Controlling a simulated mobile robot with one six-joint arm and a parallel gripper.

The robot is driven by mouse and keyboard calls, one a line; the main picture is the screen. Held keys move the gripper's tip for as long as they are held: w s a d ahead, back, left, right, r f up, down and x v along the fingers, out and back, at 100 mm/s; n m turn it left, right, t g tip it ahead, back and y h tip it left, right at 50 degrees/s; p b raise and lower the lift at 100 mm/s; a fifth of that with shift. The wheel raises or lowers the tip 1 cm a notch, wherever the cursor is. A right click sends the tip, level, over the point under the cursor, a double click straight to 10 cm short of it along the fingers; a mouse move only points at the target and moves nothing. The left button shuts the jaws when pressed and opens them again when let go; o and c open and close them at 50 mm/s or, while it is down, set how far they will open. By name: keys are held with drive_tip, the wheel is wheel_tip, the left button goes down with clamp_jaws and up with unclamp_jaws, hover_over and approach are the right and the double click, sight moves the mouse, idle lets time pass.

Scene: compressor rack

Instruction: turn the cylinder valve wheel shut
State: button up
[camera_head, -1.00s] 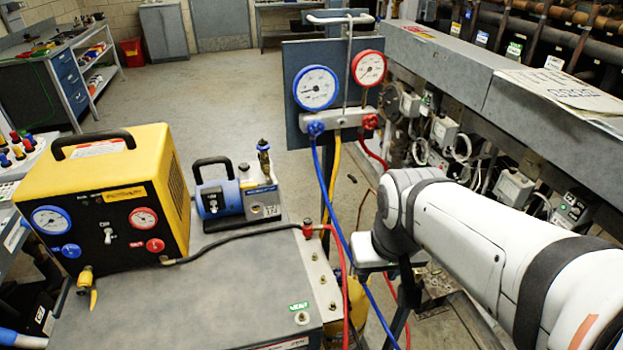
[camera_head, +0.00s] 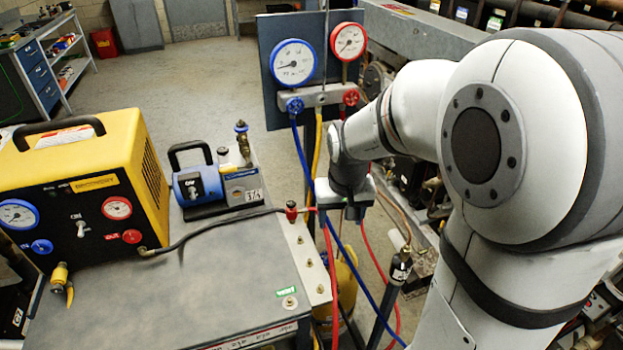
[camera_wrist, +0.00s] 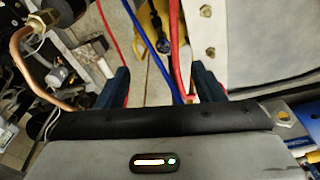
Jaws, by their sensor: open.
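A yellow cylinder (camera_head: 345,277) stands low beside the right edge of the cart, partly hidden by hoses and the cart. In the wrist view its yellow body (camera_wrist: 148,22) shows at the top, with a small dark round part (camera_wrist: 163,46) near it. I cannot tell whether that part is the valve wheel; no wheel is clearly seen in the head view. My gripper (camera_head: 345,213) points down above and near the cylinder, apart from it. In the wrist view my gripper (camera_wrist: 161,82) has its two fingers wide apart, with red and blue hoses showing beyond the gap.
Red and blue hoses (camera_head: 365,270) hang below the gauge manifold (camera_head: 322,95) around my gripper. The cart top (camera_head: 215,285) carries a yellow machine (camera_head: 90,190) and a blue pump (camera_head: 200,185). Open floor (camera_head: 200,75) lies behind.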

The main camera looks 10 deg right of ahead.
drive_tip(key=w+f+b, duration=0.2)
drive_tip(key=w+f, duration=0.6)
drive_tip(key=f, duration=0.3)
drive_tip(key=g+b, duration=0.1)
hover_over(326, 258)
wheel_tip(326, 258, down, 11)
wheel_tip(326, 258, down, 8)
drive_tip(key=b, duration=0.5)
drive_tip(key=shift+w+f, duration=0.1)
drive_tip(key=shift+w, duration=0.05)
drive_tip(key=n, duration=0.5)
drive_tip(key=shift+p, duration=0.35)
drive_tip(key=n, duration=0.5)
drive_tip(key=n+b, duration=0.1)
drive_tip(key=n, duration=0.9)
drive_tip(key=shift+n, duration=0.3)
drive_tip(key=shift+b, duration=0.3)
